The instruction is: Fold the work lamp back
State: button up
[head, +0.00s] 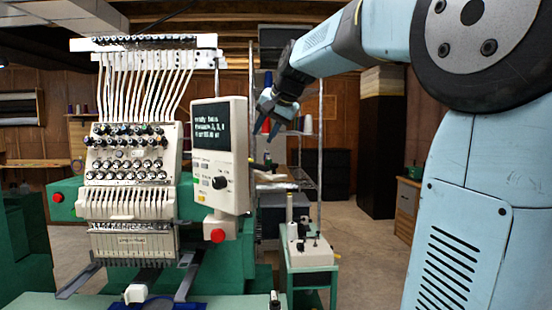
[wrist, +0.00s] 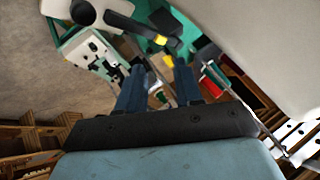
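My gripper (head: 266,128) hangs fingers down in the head view, right of the embroidery machine's control panel. In the wrist view its two dark blue fingers (wrist: 161,72) stand apart with nothing held between them. A black jointed bar with a round end (wrist: 130,27) crosses the top of the wrist view, beyond the fingertips and apart from them. It may be the work lamp, but I cannot tell for sure. In the head view a small dark upright piece (head: 267,158) shows below my gripper; whether it is the same thing is unclear.
The embroidery machine (head: 130,170) fills the left, with its control panel (head: 220,155) close to my gripper. A small green stand (head: 308,266) carries a white device (head: 309,251). A wire shelf (head: 303,170) stands behind. The floor (head: 365,245) right of the stand is clear.

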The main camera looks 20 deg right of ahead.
jog(key=s+r+g+h, duration=0.2)
jog(key=s+r+g, duration=0.35)
jog(key=g, duration=0.25)
jog(key=f, duration=0.8)
jog(key=w+d+f, duration=0.1)
jog(key=f, duration=0.3)
jog(key=shift+f, duration=0.2)
grip_shut()
dwell(0.4)
